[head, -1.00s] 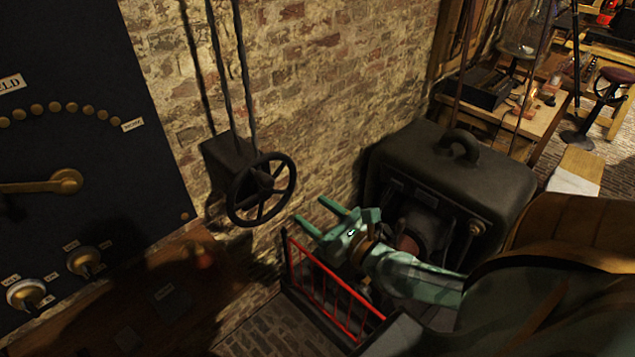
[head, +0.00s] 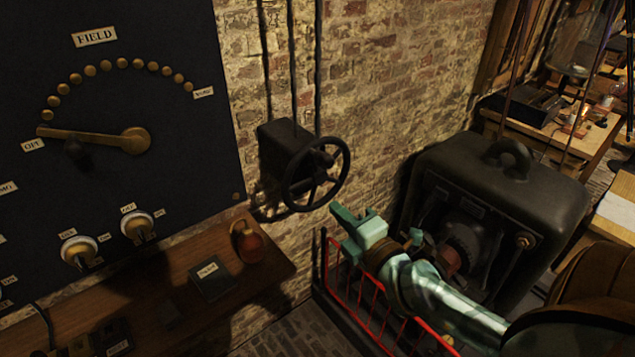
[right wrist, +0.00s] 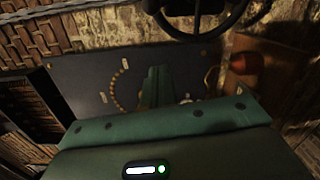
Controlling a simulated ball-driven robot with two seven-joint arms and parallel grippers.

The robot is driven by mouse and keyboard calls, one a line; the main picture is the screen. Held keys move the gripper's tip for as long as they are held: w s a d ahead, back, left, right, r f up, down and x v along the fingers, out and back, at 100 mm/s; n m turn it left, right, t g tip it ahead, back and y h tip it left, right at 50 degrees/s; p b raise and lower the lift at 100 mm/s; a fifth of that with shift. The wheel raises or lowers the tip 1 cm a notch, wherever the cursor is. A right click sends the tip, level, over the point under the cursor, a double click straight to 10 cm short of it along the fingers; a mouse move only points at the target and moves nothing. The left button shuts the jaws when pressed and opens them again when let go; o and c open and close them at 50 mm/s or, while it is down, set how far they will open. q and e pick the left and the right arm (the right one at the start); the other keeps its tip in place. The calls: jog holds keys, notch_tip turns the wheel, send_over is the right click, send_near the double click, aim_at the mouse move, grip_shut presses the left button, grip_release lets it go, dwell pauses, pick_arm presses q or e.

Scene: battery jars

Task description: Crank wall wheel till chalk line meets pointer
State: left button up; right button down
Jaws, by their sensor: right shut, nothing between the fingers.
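A dark spoked wheel (head: 314,181) is mounted on a black box (head: 287,148) on the brick wall. Its rim (right wrist: 196,38) also shows at the top of the right wrist view, cut off by the frame edge. I cannot make out a chalk line or a pointer on it. My right gripper (head: 342,213) is shut and empty, just below and right of the wheel in the head view, with a gap between them. Its green fingers (right wrist: 155,86) show in the middle of the right wrist view. My left gripper is out of view.
A black panel (head: 110,200) with a brass lever and dials stands left of the wheel. A red railing (head: 372,300) and a dark machine (head: 545,205) are close to my right arm.

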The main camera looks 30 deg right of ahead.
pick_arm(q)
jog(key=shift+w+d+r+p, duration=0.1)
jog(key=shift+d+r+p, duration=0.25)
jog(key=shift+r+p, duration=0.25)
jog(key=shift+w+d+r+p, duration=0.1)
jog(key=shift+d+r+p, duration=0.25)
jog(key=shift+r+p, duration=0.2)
pick_arm(e)
jog(key=w+d, duration=0.4)
jog(key=w, duration=0.7)
jog(key=shift+r, duration=0.3)
